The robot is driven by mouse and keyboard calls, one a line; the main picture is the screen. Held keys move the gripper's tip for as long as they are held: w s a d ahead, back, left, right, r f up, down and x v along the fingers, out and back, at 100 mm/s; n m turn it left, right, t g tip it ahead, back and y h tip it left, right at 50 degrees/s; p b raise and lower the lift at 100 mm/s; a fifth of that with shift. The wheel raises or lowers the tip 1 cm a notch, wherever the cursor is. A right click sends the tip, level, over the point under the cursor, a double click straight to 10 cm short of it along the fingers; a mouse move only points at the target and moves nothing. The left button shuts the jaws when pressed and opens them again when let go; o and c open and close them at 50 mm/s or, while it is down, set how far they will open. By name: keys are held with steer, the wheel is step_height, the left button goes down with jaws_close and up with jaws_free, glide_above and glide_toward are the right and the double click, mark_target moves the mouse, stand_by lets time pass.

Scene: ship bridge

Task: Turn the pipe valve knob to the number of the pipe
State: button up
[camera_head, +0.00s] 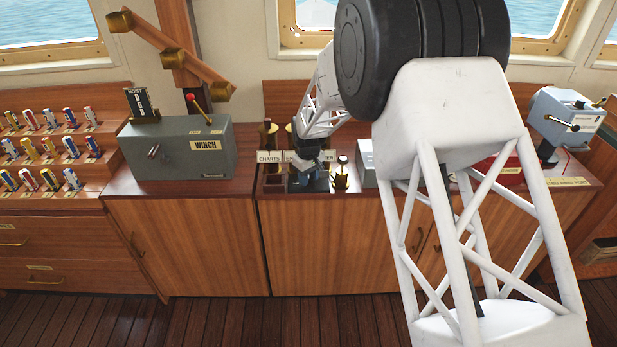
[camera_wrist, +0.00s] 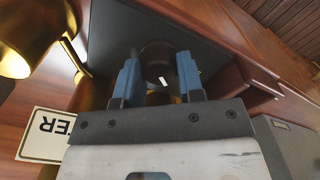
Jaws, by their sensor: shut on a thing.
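My gripper (camera_head: 311,178) reaches down into a row of small bays on the middle counter in the head view. In the wrist view its two blue fingers (camera_wrist: 158,60) stand on either side of a dark, round knob-like piece (camera_wrist: 152,51) with a small white mark, and are shut on it. Brass shows just below this piece, between the fingers. I cannot tell whether it is the pipe valve knob. In the head view my gripper and arm hide it. I see no readable pipe number in either view.
The grey winch box (camera_head: 178,150) stands farther left. A blue-grey device (camera_head: 566,118) is at the far right.

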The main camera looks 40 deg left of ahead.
steer(key=m, duration=0.5)
steer(key=shift+m, duration=2.4)
steer(key=o, duration=0.9)
steer(key=shift+r, duration=0.1)
steer(key=shift+r, duration=3.85)
